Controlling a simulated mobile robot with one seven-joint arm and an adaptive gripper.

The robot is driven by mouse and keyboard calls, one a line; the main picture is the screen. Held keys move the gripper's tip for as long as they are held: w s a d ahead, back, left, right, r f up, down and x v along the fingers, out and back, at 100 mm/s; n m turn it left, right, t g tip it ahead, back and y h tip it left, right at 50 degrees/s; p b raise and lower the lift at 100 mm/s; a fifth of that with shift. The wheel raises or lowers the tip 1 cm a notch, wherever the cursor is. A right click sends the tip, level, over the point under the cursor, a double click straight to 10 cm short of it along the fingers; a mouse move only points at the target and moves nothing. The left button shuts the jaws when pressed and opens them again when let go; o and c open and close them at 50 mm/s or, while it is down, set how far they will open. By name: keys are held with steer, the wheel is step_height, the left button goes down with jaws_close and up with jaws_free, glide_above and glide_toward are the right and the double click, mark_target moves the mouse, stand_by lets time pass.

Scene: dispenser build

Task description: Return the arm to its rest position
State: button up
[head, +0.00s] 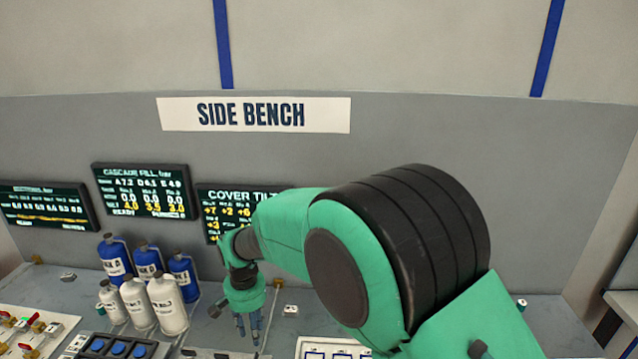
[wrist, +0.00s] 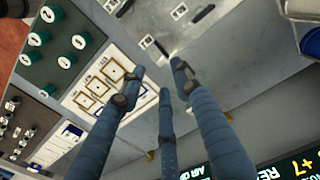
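My green arm fills the centre and right of the head view and reaches down toward the side bench (head: 212,330). My gripper (head: 249,335) points down over the bench, to the right of the bottles. In the wrist view its three blue fingers (wrist: 156,82) stand apart with nothing between them, so it is open and empty. The bench top also shows beyond the fingertips in the wrist view (wrist: 225,45). Part of the bench behind my arm is hidden in the head view.
Blue bottles (head: 182,276) and white bottles (head: 168,305) stand left of my gripper. Screens (head: 145,191) line the back wall. A blue-button box (head: 117,348) is at the front. A green knob panel (wrist: 60,50) and a white panel with outlined squares (wrist: 100,90) lie in the wrist view.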

steer(key=s+d+r+t+y+b, duration=0.1)
steer(key=s+d+r, duration=0.2)
steer(key=d+r, duration=0.85)
steer(key=s+d+r+t+b, duration=0.25)
steer(key=d+r, duration=0.55)
steer(key=d, duration=0.7)
steer(key=s+d+r+t+h+b, duration=0.1)
steer(key=s+d+t, duration=0.1)
steer(key=s+d, duration=1.5)
steer(key=s, duration=0.3)
steer(key=shift+s+d+r+b, duration=0.15)
steer(key=shift+r+b, duration=0.1)
steer(key=shift+b, duration=0.15)
steer(key=shift+r, duration=0.1)
stand_by(0.5)
